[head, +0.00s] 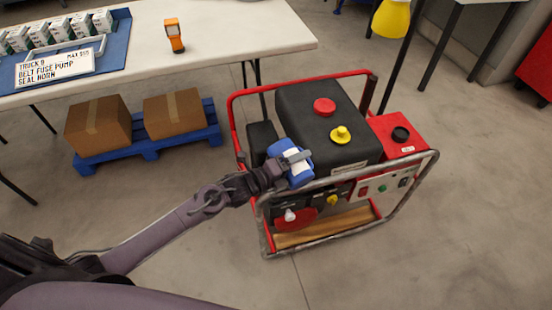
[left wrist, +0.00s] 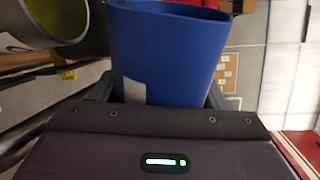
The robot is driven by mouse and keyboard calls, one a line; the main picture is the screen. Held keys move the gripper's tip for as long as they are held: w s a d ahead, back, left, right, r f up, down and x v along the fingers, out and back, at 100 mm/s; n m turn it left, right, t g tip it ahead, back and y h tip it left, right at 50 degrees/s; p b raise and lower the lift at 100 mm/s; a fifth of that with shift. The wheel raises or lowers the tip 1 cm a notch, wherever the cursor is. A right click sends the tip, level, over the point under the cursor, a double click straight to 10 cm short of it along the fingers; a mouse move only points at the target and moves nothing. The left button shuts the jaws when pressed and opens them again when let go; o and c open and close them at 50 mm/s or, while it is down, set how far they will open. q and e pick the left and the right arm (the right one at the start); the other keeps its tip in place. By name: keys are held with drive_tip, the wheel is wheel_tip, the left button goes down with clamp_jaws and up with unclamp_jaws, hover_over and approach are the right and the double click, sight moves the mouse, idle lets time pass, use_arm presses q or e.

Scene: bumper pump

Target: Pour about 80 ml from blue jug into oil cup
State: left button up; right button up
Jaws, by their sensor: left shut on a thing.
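The blue jug (head: 299,176), with a white label, is in my left gripper (head: 286,162) in front of the red-framed machine. It looks tilted in the head view. The jug fills the upper middle of the left wrist view (left wrist: 168,50), between the fingers of my left gripper. The inside of the jug and its liquid level are hidden. I cannot pick out the oil cup for sure. A grey round-rimmed thing (left wrist: 92,28) with a pale disc shows at the upper left of the left wrist view, beside the jug. My right gripper is not in view.
The machine (head: 325,115) has a black tank with red and yellow caps and a tubular red frame close to the jug. A white table (head: 235,40) stands behind at left. Cartons (head: 97,125) sit on a blue pallet (head: 150,150).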

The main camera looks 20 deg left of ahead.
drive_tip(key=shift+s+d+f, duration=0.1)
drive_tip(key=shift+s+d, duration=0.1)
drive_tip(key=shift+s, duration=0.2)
use_arm(q)
drive_tip(key=shift+n, duration=0.4)
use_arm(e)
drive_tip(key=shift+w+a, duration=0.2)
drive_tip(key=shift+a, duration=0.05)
use_arm(q)
drive_tip(key=shift+w+a+f, duration=0.1)
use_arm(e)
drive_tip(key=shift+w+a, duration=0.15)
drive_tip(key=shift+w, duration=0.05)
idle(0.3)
use_arm(q)
drive_tip(key=shift+m, duration=0.5)
drive_tip(key=shift+s+d+m+b, duration=0.25)
drive_tip(key=shift+m+b, duration=0.2)
drive_tip(key=shift+m, duration=0.55)
drive_tip(key=shift+r+m, duration=0.4)
drive_tip(key=shift+m, duration=0.1)
drive_tip(key=shift+r, duration=0.1)
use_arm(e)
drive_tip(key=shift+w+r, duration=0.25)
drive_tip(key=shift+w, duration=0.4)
